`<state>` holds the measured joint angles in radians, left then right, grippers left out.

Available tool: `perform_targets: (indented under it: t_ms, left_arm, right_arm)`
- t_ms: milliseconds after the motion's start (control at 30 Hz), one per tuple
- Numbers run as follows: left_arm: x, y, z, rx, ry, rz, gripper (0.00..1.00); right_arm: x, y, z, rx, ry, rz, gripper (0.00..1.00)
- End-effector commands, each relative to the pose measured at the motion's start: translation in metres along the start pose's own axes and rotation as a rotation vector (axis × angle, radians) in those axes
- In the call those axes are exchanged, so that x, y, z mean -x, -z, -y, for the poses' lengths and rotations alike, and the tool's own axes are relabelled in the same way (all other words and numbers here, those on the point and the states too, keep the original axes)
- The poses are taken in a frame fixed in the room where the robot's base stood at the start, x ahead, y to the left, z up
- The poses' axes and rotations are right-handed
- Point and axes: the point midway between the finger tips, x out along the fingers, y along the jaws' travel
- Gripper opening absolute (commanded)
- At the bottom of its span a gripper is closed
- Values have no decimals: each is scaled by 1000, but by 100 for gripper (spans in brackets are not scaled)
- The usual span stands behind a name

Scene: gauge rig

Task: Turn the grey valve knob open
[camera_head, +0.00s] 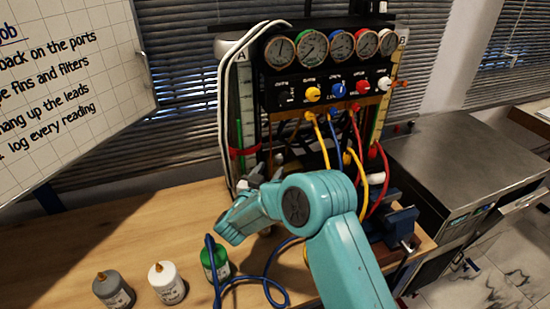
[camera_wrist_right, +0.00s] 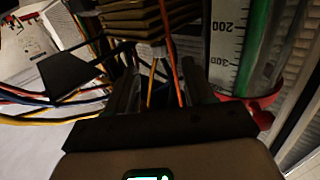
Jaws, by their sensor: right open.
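My right gripper (camera_head: 264,177) is at the lower left front of the gauge rig (camera_head: 330,75), partly hidden behind my teal wrist in the head view. In the right wrist view its two dark fingers (camera_wrist_right: 160,92) are apart, with yellow and red leads visible beyond the gap. A small pale grey knob-like part (camera_head: 279,158) shows just above the fingers in the head view. I cannot tell for sure that it is the valve knob, or whether the fingers touch it. My left gripper is not in view.
Yellow (camera_head: 312,93), blue (camera_head: 337,89), red (camera_head: 363,86) and white (camera_head: 384,84) knobs sit below the gauges. Coloured leads hang in front. Grey (camera_head: 113,291), white (camera_head: 167,284) and green (camera_head: 215,262) bottles and a blue vise (camera_head: 395,225) stand on the wooden bench (camera_head: 60,255).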

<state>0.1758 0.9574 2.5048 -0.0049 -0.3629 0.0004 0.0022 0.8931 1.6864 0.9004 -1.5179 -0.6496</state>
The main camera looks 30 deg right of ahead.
Motion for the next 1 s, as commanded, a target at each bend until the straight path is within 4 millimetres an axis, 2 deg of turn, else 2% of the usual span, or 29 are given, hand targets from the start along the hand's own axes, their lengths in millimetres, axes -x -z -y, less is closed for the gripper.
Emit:
perform_targets:
  t_ms: [100,300,667,800,833,1000]
  left_arm:
    - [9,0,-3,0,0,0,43]
    - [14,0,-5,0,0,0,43]
    - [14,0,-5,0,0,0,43]
    - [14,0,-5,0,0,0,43]
    - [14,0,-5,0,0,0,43]
    - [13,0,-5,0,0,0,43]
  right_arm:
    - [-24,2,-1,1,-4,0,53]
    - [-47,1,1,-1,-2,0,53]
    - [-51,0,2,0,0,0,53]
    - [-51,0,2,0,0,0,7]
    - [-51,0,2,0,0,0,0]
    - [-51,0,2,0,2,0,0]
